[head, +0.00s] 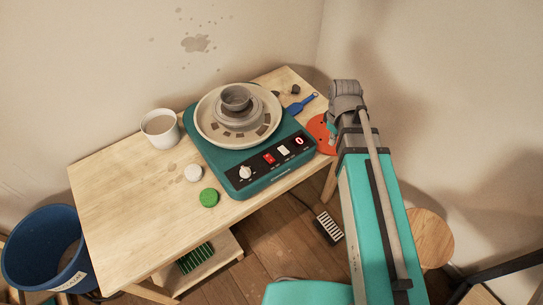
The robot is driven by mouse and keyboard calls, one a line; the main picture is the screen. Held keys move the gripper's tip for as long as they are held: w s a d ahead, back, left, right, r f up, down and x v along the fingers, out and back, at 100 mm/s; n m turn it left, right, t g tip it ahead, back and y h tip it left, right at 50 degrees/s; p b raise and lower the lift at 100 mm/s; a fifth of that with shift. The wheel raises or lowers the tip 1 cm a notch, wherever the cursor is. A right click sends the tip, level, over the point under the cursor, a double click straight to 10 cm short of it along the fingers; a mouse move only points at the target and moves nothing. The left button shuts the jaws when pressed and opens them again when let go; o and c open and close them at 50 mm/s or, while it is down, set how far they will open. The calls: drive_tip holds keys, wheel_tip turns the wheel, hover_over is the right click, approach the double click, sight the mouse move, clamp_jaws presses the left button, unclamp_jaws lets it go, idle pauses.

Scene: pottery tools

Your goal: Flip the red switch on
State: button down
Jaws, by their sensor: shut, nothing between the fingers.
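The red switch (269,159) is on the dark front panel of a teal pottery wheel unit (236,187), right of a white knob (245,173). A white switch (284,150) and a red-framed display or button (299,141) sit farther right on the same panel. I cannot tell the switch's position at this size. My arm rises at the right of the wheel, and its grey upper end is near the table's right corner. My gripper's fingers do not show. Nothing of mine covers the panel.
A wheel plate with a grey bowl (236,98) tops the unit. A white cup (160,128), white and green round pieces (209,198), a blue tool (302,104) and a red disc (319,133) are on the wooden table (115,190). The table's left front is clear.

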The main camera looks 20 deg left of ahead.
drive_tip(key=a+n, duration=0.9)
drive_tip(key=a, duration=0.2)
drive_tip(key=n, duration=0.7)
hover_over(271, 161)
drive_tip(key=w+a, duration=0.1)
drive_tip(key=w, duration=0.1)
drive_tip(key=shift+s+a+r+h, duration=0.1)
drive_tip(key=shift+s+r+h, duration=0.1)
drive_tip(key=shift+r+h, duration=0.1)
drive_tip(key=shift+f, duration=0.15)
drive_tip(key=f+b, duration=0.4)
drive_tip(key=d+f+b, duration=0.1)
drive_tip(key=f+b, duration=0.4)
drive_tip(key=s+f+b, duration=0.1)
drive_tip(key=f+b, duration=0.3)
drive_tip(key=shift+d+f, duration=0.15)
drive_tip(key=shift+f, duration=0.2)
drive_tip(key=shift+b, duration=0.3)
drive_tip(key=shift+s+f, duration=0.15)
drive_tip(key=shift+s, duration=0.1)
